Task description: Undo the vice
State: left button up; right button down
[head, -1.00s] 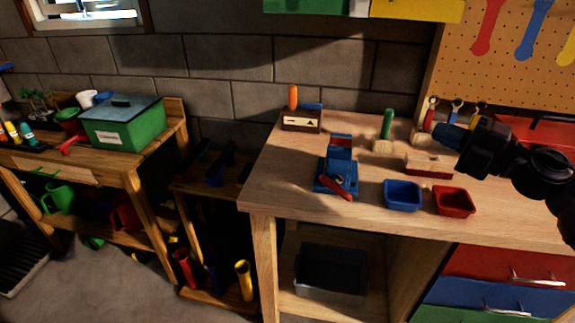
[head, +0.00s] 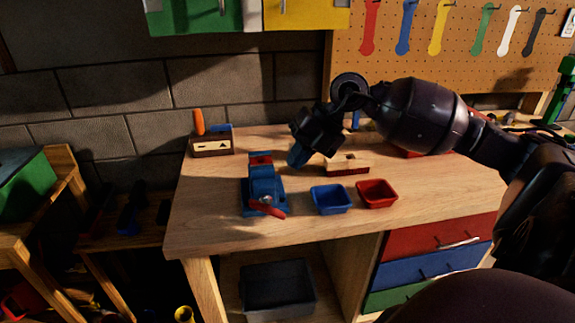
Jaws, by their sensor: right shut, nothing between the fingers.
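The blue vice (head: 262,184) stands on the wooden workbench, left of the middle. Its red handle (head: 267,207) is at the front, slanting down to the right. A red part shows at the top back of the vice; whether anything is clamped in the jaws is too small to tell. My right gripper (head: 296,157) is shut and empty, above the bench, behind and to the right of the vice and apart from it. Its blue fingertips point down and left. My left gripper is not in view.
A blue bin (head: 331,199) and a red bin (head: 377,193) sit right of the vice. A wooden block with red (head: 347,164) lies behind them. A wooden box with an orange-handled tool (head: 212,146) stands at the back left. The bench front left (head: 205,222) is clear.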

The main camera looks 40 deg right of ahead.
aim_at(257, 205)
jog(key=b+x, duration=0.1)
jog(key=x, duration=1.1)
jog(key=shift+b, duration=0.3)
jog(key=shift+w+a+g+h, duration=0.2)
jog(key=shift+g+h, duration=0.2)
jog(key=shift+h, duration=0.2)
